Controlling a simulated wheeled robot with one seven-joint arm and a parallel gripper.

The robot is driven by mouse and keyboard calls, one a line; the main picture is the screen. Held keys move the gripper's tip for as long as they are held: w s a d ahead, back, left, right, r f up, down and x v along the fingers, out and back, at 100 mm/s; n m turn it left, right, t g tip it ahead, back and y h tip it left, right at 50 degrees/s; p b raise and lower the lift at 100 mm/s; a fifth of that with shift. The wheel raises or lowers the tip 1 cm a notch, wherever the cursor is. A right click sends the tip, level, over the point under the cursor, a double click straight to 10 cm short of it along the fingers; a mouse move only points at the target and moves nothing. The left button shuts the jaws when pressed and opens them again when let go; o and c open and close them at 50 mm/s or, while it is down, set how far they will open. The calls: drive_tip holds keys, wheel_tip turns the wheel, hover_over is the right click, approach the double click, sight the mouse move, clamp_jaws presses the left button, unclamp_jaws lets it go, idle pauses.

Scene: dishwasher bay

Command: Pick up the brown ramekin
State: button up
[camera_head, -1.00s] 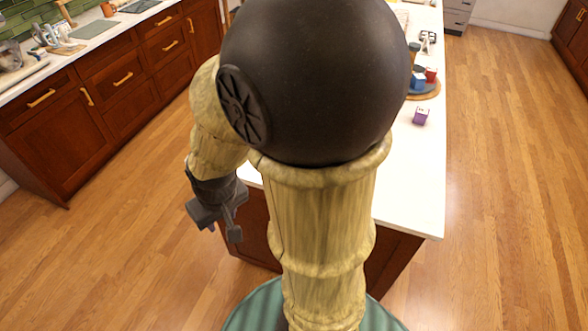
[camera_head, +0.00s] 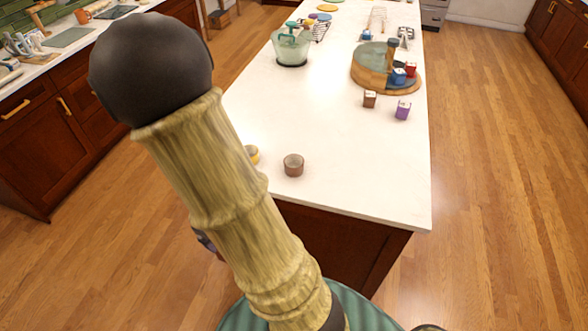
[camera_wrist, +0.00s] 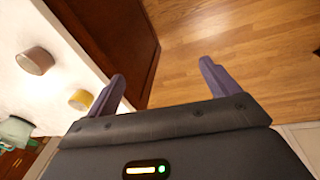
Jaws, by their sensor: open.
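The brown ramekin (camera_head: 293,165) stands upright near the front edge of the white island counter in the head view. In the wrist view the brown ramekin (camera_wrist: 35,61) is at the upper left, beyond my left finger. My gripper (camera_wrist: 162,88) is open and empty, with its fingers apart over the island's side and the wood floor. It is not touching the ramekin. In the head view my arm hides most of my gripper.
A yellow ramekin (camera_wrist: 80,99) stands beside the brown one, closer to my gripper; my arm partly covers it (camera_head: 253,154) in the head view.

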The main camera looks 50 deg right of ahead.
drive_tip(key=d+f+n+h+b, duration=0.1)
drive_tip(key=d+f+n+h, duration=0.15)
drive_tip(key=d+f, duration=0.4)
drive_tip(key=n+t+h+b, duration=0.3)
drive_tip(key=n+h, duration=0.6)
drive_tip(key=n, duration=0.6)
approach(289, 168)
drive_tip(key=v, duration=0.3)
drive_tip(key=shift+r, duration=0.15)
drive_tip(key=p+x, duration=0.3)
drive_tip(key=x, duration=0.8)
drive_tip(key=shift+d+p, duration=0.2)
drive_tip(key=shift+p, duration=0.15)
drive_tip(key=shift+w+d+f, duration=0.15)
drive_tip(key=shift+d+f, duration=0.2)
